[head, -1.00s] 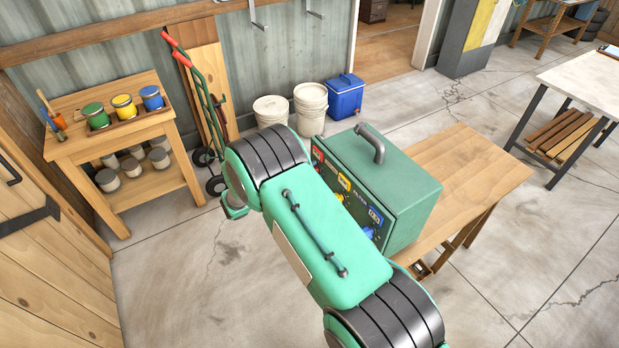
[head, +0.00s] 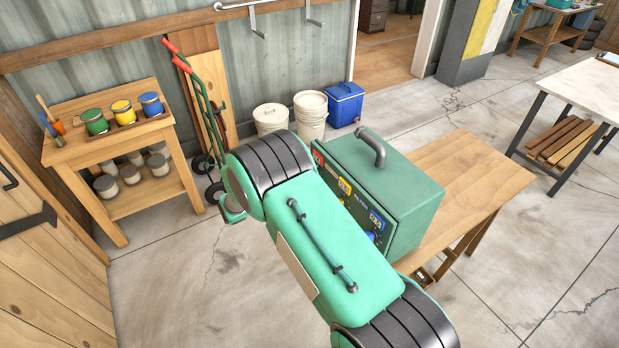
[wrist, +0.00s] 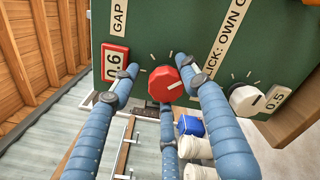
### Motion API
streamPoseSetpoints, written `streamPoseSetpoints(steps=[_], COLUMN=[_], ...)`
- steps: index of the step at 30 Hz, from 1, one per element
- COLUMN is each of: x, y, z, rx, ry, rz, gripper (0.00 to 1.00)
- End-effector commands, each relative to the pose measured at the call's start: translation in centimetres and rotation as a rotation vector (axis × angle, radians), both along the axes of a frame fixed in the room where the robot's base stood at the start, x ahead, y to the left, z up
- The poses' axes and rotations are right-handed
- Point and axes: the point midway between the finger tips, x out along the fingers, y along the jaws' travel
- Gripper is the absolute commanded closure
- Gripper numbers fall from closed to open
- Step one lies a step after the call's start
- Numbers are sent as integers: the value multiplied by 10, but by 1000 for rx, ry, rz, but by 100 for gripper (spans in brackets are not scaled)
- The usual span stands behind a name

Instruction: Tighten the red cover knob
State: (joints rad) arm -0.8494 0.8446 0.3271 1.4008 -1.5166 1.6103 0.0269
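In the head view the green cabinet (head: 408,185) stands on a wooden table (head: 470,180). My arm hides the red knob and my gripper there.
A white knob (wrist: 246,100) sits right of the red one, and a red display plate (wrist: 115,62) left. A curved handle (head: 372,146) tops the cabinet. Buckets (head: 310,112), a blue cooler (head: 345,103) and a paint bench (head: 150,198) stand behind. Bare floor lies left of my arm.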

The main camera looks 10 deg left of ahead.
Motion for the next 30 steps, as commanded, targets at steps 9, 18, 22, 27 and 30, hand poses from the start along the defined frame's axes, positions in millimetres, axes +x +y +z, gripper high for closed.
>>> streamPoseSetpoints(steps=[9,18,22,27,30], x=[-1,-12,-23,-43,-54], y=[0,12,24,44,56], z=[-3,-4,-5,-5,-5], rx=[0,-1,-1,-1,-1], ry=[5,6,6,6,6], rz=[2,4,5,4,4], gripper=[48,48,48,48,48])
